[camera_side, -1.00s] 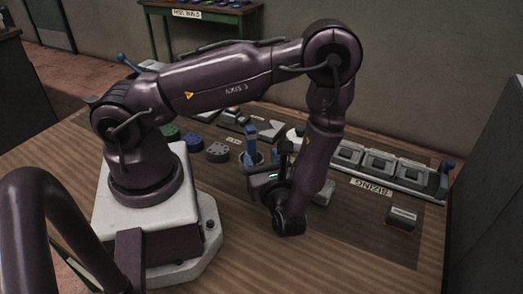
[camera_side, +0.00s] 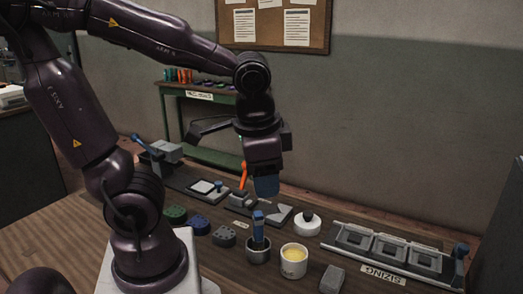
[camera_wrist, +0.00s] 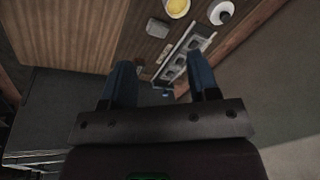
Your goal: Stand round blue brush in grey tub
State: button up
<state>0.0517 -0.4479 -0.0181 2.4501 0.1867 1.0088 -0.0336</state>
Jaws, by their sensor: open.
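The blue brush (camera_side: 258,228) stands close to upright in the grey tub (camera_side: 258,256), with its blue handle above the rim. Its lower end is hidden inside the tub. My gripper (camera_side: 266,188) hangs above and behind the brush in the side view, clear of it. The wrist view shows the two blue fingers of my gripper (camera_wrist: 162,78) wide apart with nothing between them. The brush and the tub cannot be made out in the wrist view.
A white pot with yellow contents (camera_side: 293,262) stands right of the tub, near a grey block (camera_side: 332,279) and a white round piece with a dark knob (camera_side: 307,223). The sizing rack (camera_side: 385,254) lies farther right. Green, blue and grey round pieces sit left.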

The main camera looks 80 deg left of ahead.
jog(key=r+t, duration=0.1)
jog(key=d+r+n+t+h, duration=0.1)
jog(key=r, duration=0.1)
jog(key=r+t, duration=0.1)
jog(key=t, duration=0.1)
jog(key=shift+s+d+r+h, duration=0.15)
jog(key=shift+s+r+h, duration=0.15)
jog(key=shift+s+h, duration=0.1)
